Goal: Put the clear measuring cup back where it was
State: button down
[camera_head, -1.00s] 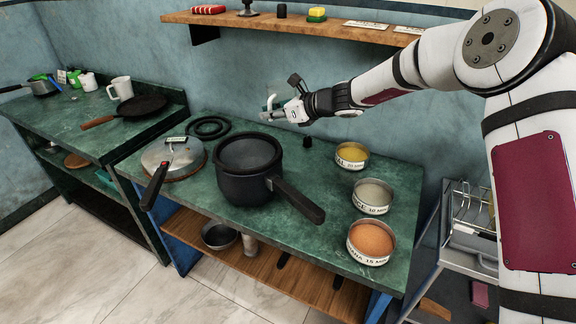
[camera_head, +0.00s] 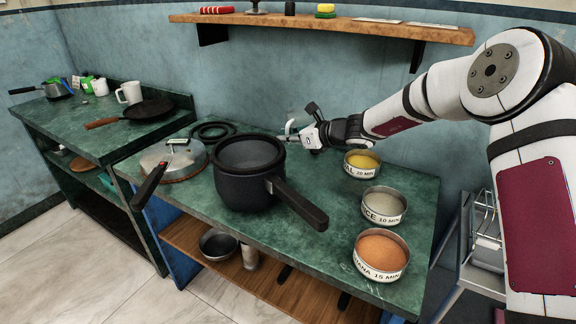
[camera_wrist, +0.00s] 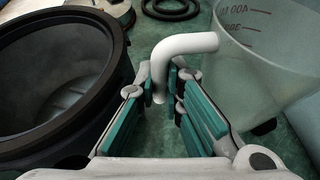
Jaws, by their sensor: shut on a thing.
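The clear measuring cup (camera_wrist: 270,45) with red markings is at the upper right of the wrist view. Its whitish curved handle (camera_wrist: 180,47) runs down between the teal-padded fingers of my gripper (camera_wrist: 168,88), which is shut on it. In the head view my gripper (camera_head: 298,134) is over the back of the green counter, right of and behind the black pot (camera_head: 245,190). The cup is too faint there to make out clearly. Whether its base touches the counter I cannot tell.
Three labelled tins, yellow (camera_head: 362,165), pale (camera_head: 383,206) and orange (camera_head: 381,256), line the counter's right side. A lidded pan (camera_head: 172,160) and a black burner ring (camera_head: 212,131) are to the left. A wooden shelf (camera_head: 350,30) hangs above. The pot stands close beside my gripper.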

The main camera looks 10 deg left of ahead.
notch_tip(320, 180, down, 9)
jog(key=shift+f, duration=0.1)
dwell(0.4)
jog(key=shift+f+b, duration=0.1)
jog(key=shift+b, duration=0.25)
jog(key=c, duration=1.7)
grip_release()
jog(key=shift+s+d+r, duration=0.1)
jog(key=shift+d+r, duration=0.2)
jog(key=p+v, duration=0.1)
jog(key=v, duration=1)
jog(key=shift+s+d, duration=0.1)
jog(key=shift+s, duration=0.1)
